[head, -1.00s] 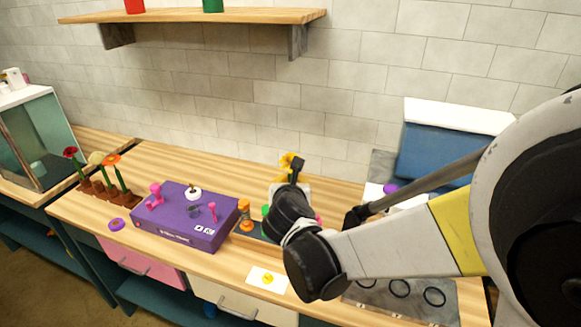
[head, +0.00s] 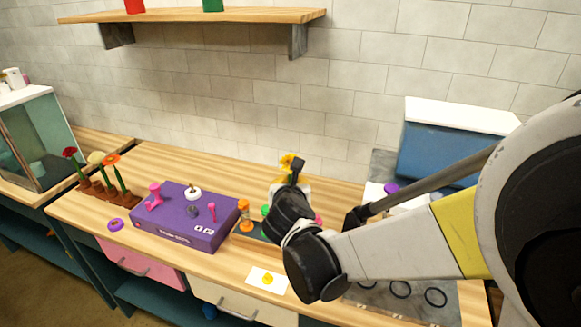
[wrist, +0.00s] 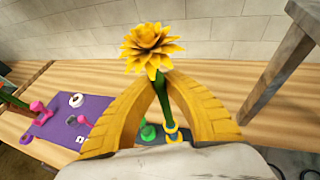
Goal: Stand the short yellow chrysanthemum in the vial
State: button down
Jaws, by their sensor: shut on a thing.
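The yellow chrysanthemum (wrist: 152,45) is upright in my gripper (wrist: 160,88), its bloom above the fingertips and its green stem running down between the two yellow fingers. In the head view the bloom (head: 287,161) shows just above my gripper (head: 293,178), over the back of the counter. Below the stem in the wrist view is a small piece with a yellow rim and blue below (wrist: 171,133), perhaps the vial. The stem's lower end overlaps it, and I cannot tell whether it is inside. My wrist hides this spot in the head view.
A purple box (head: 175,222) with small pink, white and grey pieces stands to the left. An orange piece (head: 245,210) and a green one (wrist: 149,132) stand close by my gripper. A flower card (head: 267,280) lies in front. A shelf (head: 200,17) is on the wall.

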jog(key=shift+f+b, duration=0.3)
jog(key=shift+f, duration=0.05)
dwell(0.3)
jog(key=shift+f+b, duration=1.35)
jog(key=shift+f, duration=0.15)
jog(key=shift+f+b, duration=0.35)
jog(key=shift+f, duration=0.15)
jog(key=c, duration=0.8)
grip_release()
jog(key=shift+c, duration=0.2)
